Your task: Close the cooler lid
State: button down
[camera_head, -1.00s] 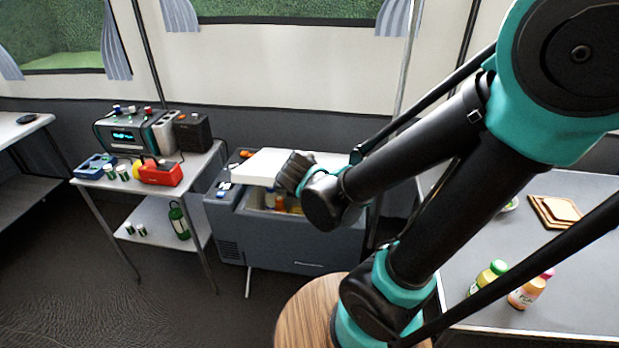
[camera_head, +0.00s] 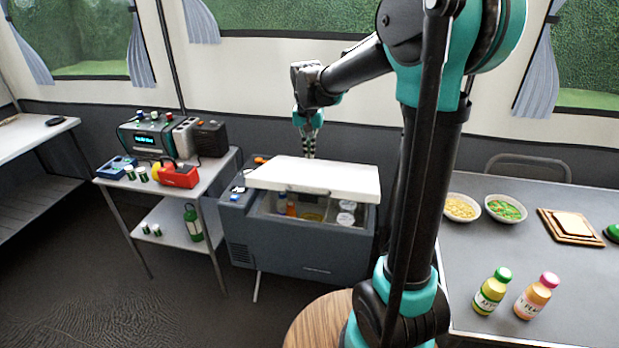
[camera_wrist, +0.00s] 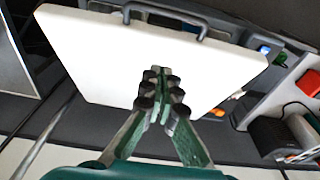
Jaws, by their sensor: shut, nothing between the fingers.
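Bottles and round containers show inside through the gap. My gripper (camera_head: 310,152) is above the back edge of the lid, pointing down, shut and empty. In the wrist view the shut fingers (camera_wrist: 163,85) are over the white lid (camera_wrist: 110,55), with its dark handle (camera_wrist: 165,12) at the far edge. I cannot tell whether the fingers touch the lid.
A side table (camera_head: 210,178) with a red box (camera_head: 177,175) and a radio-like device (camera_head: 150,138) stands left of the cooler. A grey table (camera_head: 550,275) with bowls and two bottles is at the right. A round wooden stool (camera_head: 318,322) stands in front.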

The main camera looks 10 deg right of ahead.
aim_at(310, 184)
notch_tip(310, 184, down, 9)
jog(key=shift+r, duration=0.2)
jog(key=shift+s+a+f, duration=0.1)
jog(key=shift+s+f, duration=0.1)
jog(key=shift+f, duration=0.3)
